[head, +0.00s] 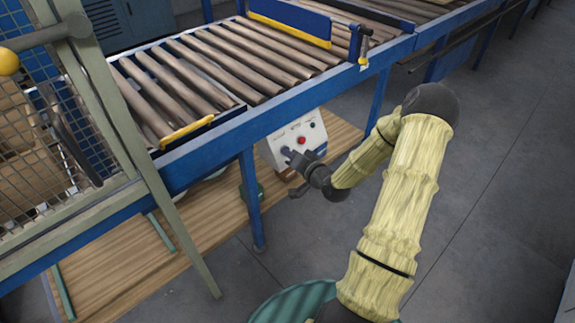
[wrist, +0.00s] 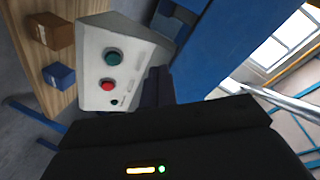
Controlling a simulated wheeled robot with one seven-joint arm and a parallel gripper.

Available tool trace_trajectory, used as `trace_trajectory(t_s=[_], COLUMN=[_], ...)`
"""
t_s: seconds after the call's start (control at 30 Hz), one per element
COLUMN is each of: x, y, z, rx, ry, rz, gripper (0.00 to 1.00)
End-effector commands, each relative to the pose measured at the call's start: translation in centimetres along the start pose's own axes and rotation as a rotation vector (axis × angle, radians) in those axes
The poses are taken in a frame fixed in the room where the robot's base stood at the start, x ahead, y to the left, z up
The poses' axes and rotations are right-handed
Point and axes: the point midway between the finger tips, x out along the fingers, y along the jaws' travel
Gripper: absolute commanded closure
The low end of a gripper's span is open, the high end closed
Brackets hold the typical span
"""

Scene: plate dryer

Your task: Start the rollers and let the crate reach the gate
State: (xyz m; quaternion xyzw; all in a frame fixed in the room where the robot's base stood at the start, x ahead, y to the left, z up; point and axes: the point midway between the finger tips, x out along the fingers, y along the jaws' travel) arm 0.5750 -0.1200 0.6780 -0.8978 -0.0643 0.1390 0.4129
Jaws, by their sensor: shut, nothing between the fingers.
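The brown rollers (head: 215,58) are bare. No crate shows on them.
A blue board with a yellow edge (head: 290,24) stands along the rollers. A mesh cage (head: 60,130) with cardboard boxes is at the left. Blue conveyor legs (head: 252,200) stand near my arm. Open grey floor (head: 480,190) lies to the right.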

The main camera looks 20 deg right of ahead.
Motion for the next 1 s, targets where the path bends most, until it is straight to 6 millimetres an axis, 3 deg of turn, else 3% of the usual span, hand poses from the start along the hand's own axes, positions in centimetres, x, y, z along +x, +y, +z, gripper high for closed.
trace_trajectory(t_s=[0.03,0.27,0.7,1.0], x=[0.2,-1.4,-2.0,-0.3], y=[2.8,7.0,7.2,7.7], z=[0.6,-1.7,-2.7,-2.0], rx=[0.058,0.236,0.268,0.267], ry=[0.068,0.332,0.388,0.385], rz=[-0.038,-0.214,-0.254,-0.255], gripper=[1.0,1.0,1.0,1.0])
